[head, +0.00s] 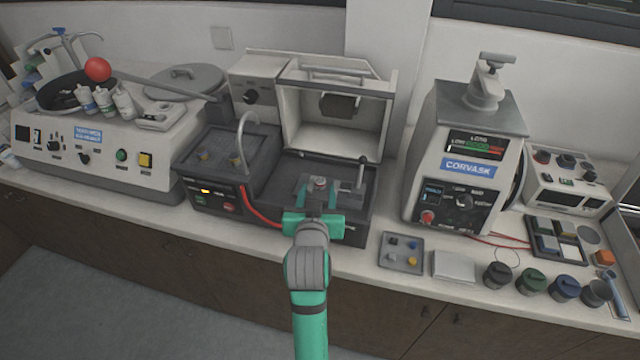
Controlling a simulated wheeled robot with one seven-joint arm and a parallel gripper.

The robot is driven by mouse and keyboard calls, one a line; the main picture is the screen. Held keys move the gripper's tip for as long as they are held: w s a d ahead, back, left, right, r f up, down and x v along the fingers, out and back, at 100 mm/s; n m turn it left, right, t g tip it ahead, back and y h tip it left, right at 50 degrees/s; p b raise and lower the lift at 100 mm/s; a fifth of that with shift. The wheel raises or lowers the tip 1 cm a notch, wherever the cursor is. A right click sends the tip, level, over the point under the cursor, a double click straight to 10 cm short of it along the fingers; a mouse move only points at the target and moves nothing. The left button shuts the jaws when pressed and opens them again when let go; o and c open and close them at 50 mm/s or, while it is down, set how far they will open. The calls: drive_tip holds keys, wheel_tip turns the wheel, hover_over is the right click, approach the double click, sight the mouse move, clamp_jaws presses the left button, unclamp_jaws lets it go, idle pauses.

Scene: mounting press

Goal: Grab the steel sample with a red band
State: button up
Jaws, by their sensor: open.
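My gripper (317,198) is teal and reaches into the open-lidded cutting machine (352,205) at the middle of the bench. Its jaws are open. A small round grey metal piece (319,183) shows just beyond the fingertips, at the machine's vise. I cannot tell whether it is between the fingers or touching them. No red band can be made out on it; it may be the steel sample or part of the vise.
The raised hood (338,110) stands behind my gripper, and a lever (361,172) rises to its right. A curved hose (241,135) is at left. The mounting press (462,160) stands right, with several dark jars (531,281) before it. A polisher (105,150) is far left.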

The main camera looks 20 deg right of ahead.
sight(320, 182)
drive_tip(key=shift+x, duration=2.25)
drive_tip(key=shift+f, duration=0.1)
clamp_jaws()
